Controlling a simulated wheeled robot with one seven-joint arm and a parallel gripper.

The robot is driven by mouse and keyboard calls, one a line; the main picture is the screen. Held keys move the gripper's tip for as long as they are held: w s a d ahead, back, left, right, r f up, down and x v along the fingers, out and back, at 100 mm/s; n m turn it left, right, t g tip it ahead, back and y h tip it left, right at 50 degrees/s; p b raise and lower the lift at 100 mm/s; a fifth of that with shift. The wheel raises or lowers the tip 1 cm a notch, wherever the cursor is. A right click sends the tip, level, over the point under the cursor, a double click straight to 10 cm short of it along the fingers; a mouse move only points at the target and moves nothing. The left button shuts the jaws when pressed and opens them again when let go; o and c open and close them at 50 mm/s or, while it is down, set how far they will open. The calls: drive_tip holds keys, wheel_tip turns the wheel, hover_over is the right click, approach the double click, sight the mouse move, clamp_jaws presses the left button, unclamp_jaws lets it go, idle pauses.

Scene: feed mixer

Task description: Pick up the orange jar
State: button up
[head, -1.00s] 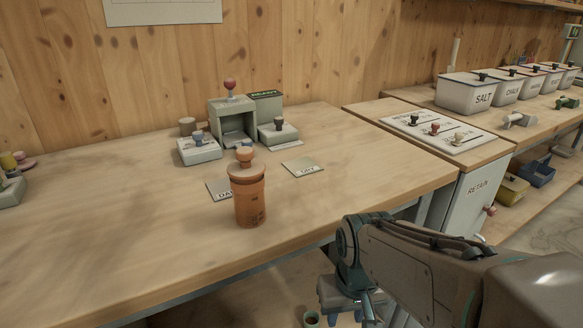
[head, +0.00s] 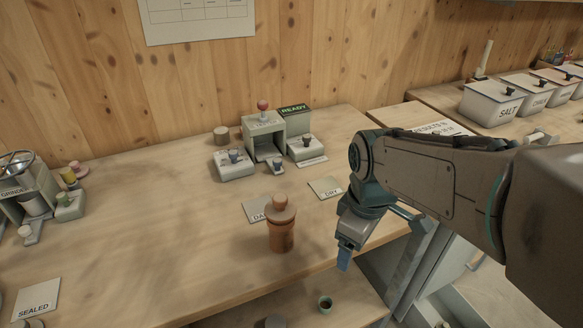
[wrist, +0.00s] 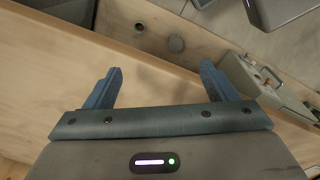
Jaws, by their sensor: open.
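The orange jar (head: 281,236) stands upright on the wooden bench near its front edge, with a knobbed brownish lid on top. My gripper (head: 344,258) is to the right of the jar in the head view, pointing down near the bench's front edge, apart from the jar. In the wrist view my gripper (wrist: 158,88) shows two blue fingers spread wide with nothing between them. I cannot make out the jar in the wrist view.
A card marked DRY (head: 325,187) and a partly hidden card (head: 257,209) lie behind the jar. A device with a READY sign (head: 294,110) stands further back. A grinder (head: 30,190) is at left. Lidded SALT bin (head: 491,102) is at right. Bench left of the jar is clear.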

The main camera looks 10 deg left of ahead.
drive_tip(key=w+a+r+n+p, duration=0.2)
drive_tip(key=a+r+n+p, duration=0.55)
drive_tip(key=r, duration=0.25)
drive_tip(key=n+p, duration=0.4)
drive_tip(key=n, duration=0.3)
approach(282, 215)
drive_tip(key=w, duration=0.1)
drive_tip(key=r, duration=0.1)
drive_tip(key=w, duration=0.1)
drive_tip(key=shift+w+d+r+g, duration=0.3)
drive_tip(key=shift+g, duration=0.1)
drive_tip(key=shift+a+n, duration=0.2)
drive_tip(key=shift+n, duration=0.25)
drive_tip(key=f, duration=0.9)
drive_tip(key=f+p, duration=0.1)
drive_tip(key=f, duration=0.3)
drive_tip(key=shift+s+a+f, duration=0.1)
drive_tip(key=shift+a+f, duration=0.15)
drive_tip(key=shift+f, duration=0.1)
drive_tip(key=c, duration=1.2)
